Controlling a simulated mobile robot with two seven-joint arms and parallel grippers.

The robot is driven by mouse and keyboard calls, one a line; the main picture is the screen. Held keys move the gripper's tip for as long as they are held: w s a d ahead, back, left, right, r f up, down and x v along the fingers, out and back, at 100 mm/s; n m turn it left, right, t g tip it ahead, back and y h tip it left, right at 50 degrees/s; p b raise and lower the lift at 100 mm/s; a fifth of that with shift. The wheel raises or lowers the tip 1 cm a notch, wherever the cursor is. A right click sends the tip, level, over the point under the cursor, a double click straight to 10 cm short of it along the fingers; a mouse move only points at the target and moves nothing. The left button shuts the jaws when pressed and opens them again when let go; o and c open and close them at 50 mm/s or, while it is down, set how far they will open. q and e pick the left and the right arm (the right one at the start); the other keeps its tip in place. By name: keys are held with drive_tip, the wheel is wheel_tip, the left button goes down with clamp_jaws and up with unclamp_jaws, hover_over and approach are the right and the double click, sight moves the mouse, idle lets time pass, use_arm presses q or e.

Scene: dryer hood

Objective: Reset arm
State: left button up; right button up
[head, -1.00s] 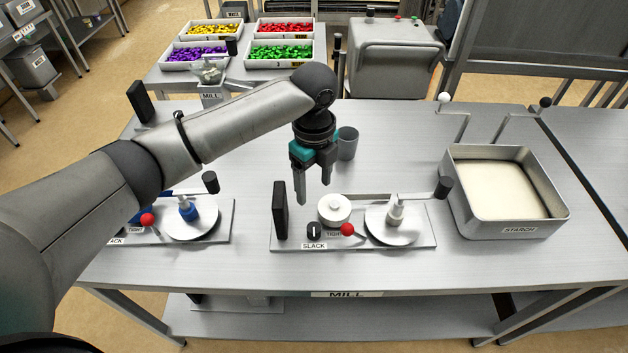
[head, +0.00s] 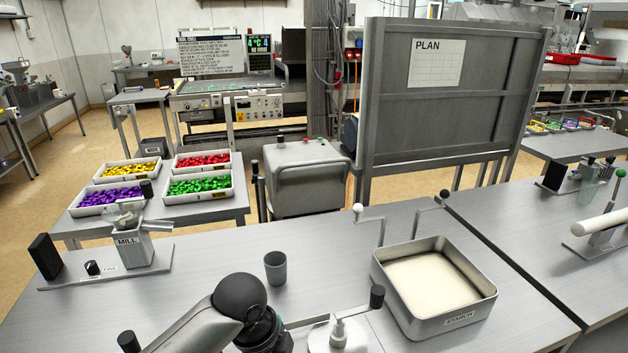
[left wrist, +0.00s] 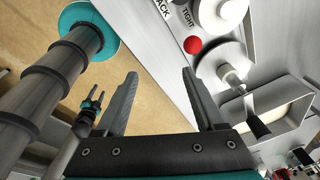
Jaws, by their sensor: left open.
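My left arm (head: 238,305) comes in at the bottom of the head view. Its gripper is below the frame there. In the left wrist view my left gripper (left wrist: 160,73) is open, with its two fingers well apart and nothing between them. Beyond the fingers are the bench edge, the floor and a bench device with a red knob (left wrist: 193,45). Another small dark gripper (left wrist: 92,103), which looks like my right one, shows at the left of that view.
On the bench stand a grey cup (head: 275,268), a starch tray (head: 455,318), and a mill (head: 133,248). Crank handles (head: 370,228) rise at the bench's far edge. Behind are bins of coloured pieces (head: 200,186) and a plan board (head: 450,100).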

use_arm(q)
drive_tip(key=s+f+n+t+h, duration=0.1)
drive_tip(key=s+f+n+t, duration=0.1)
drive_tip(key=s+n, duration=0.6)
drive_tip(key=s+a+n+y, duration=0.3)
drive_tip(key=s+a+n, duration=0.5)
drive_tip(key=a+n, duration=0.2)
wheel_tip(320, 180, down, 31)
drive_tip(key=s+b, duration=0.3)
drive_tip(key=b, duration=0.5)
drive_tip(key=s+a+f+g+b, duration=0.1)
drive_tip(key=s+f+b, duration=0.3)
drive_tip(key=s+f, duration=0.3)
drive_tip(key=s+a+f+b, duration=0.1)
drive_tip(key=s+f+b, duration=0.3)
drive_tip(key=s+f, duration=0.4)
wheel_tip(320, 180, down, 6)
drive_tip(key=shift+a+g, duration=0.4)
